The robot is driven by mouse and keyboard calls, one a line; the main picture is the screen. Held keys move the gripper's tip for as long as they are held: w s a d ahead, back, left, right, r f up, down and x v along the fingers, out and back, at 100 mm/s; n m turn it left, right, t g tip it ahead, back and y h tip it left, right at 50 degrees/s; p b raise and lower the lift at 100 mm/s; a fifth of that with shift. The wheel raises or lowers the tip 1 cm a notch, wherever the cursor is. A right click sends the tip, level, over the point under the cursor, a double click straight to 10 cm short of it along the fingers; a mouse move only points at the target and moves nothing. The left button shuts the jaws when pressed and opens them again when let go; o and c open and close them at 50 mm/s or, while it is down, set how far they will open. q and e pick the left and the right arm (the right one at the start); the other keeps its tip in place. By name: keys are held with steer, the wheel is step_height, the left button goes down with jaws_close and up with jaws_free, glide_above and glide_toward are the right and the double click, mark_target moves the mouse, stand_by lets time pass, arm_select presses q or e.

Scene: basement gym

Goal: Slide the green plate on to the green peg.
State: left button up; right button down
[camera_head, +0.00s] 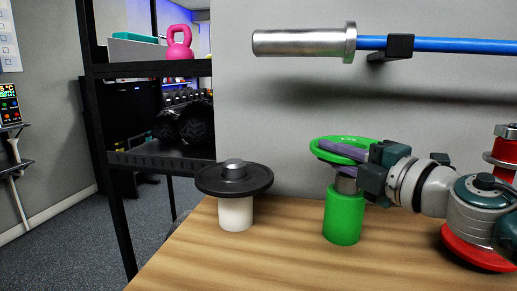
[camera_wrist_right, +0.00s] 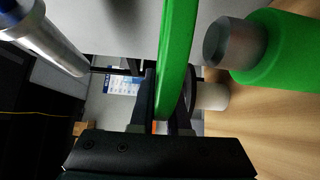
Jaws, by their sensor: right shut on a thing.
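The green plate (camera_head: 341,144) is a ring-shaped disc, slightly tilted, above the green peg (camera_head: 342,218). The peg is a green cylinder with a metal tip, standing on the wooden table. My right gripper (camera_head: 343,152) comes in from the right and is shut on the plate's rim. In the right wrist view the plate (camera_wrist_right: 177,55) runs edge-on between the fingers, and the peg (camera_wrist_right: 262,50) with its grey tip is to its right, apart from it. In the head view the plate partly overlaps the peg's tip. My left gripper is not in view.
A white peg (camera_head: 236,213) bearing a black plate (camera_head: 233,179) stands left on the table (camera_head: 285,238). A red stand (camera_head: 478,252) is partly hidden behind my right arm. A blue bar with a metal sleeve (camera_head: 300,43) hangs on the wall above. Bare table lies between the pegs.

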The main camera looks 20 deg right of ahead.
steer(key=shift+f+b, duration=0.65)
steer(key=shift+f, duration=0.2)
